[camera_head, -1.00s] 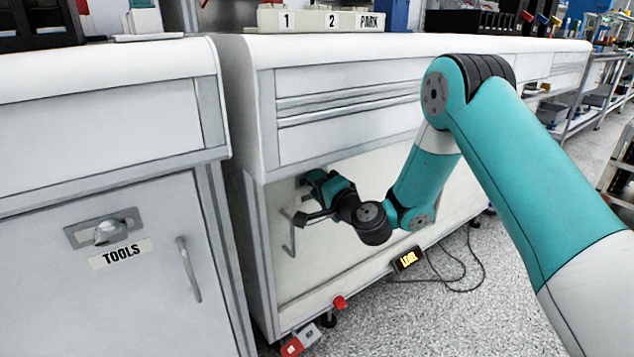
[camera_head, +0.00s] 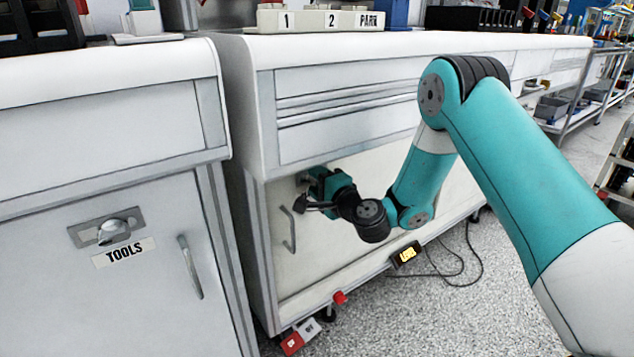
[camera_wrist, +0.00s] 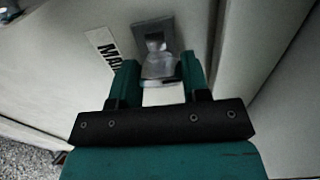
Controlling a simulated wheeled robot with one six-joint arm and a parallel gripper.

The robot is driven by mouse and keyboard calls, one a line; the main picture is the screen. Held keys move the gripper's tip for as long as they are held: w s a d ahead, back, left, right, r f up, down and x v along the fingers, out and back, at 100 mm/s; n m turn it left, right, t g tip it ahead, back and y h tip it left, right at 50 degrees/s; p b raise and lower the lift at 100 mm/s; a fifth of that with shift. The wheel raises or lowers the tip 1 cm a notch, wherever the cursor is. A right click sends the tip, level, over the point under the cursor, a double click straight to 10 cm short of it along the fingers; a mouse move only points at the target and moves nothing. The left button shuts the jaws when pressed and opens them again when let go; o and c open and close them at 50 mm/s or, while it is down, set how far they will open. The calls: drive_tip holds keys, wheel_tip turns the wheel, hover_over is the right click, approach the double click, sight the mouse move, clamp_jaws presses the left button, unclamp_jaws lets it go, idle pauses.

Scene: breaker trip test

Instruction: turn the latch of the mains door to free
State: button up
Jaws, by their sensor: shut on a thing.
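The mains door (camera_head: 340,240) is the pale panel under the bench, with a grey pull handle (camera_head: 289,229) at its left. In the wrist view the latch (camera_wrist: 158,58) is a grey metal knob on a plate, beside a label partly reading "MAI" (camera_wrist: 104,46). My gripper (camera_wrist: 157,80) has one finger on each side of the latch knob and is shut on it. In the head view my gripper (camera_head: 312,190) is at the door's upper left and hides the latch.
A neighbouring cabinet door at left has its own latch (camera_head: 112,228), a "TOOLS" label (camera_head: 124,252) and a handle (camera_head: 189,267). Cables lie on the floor.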

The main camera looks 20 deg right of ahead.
drive_tip(key=o, duration=0.9)
drive_tip(key=shift+s+f, duration=0.1)
drive_tip(key=b+v, duration=1.7)
drive_tip(key=b, duration=0.7)
drive_tip(key=shift+s+b, duration=0.1)
drive_tip(key=shift+b, duration=0.2)
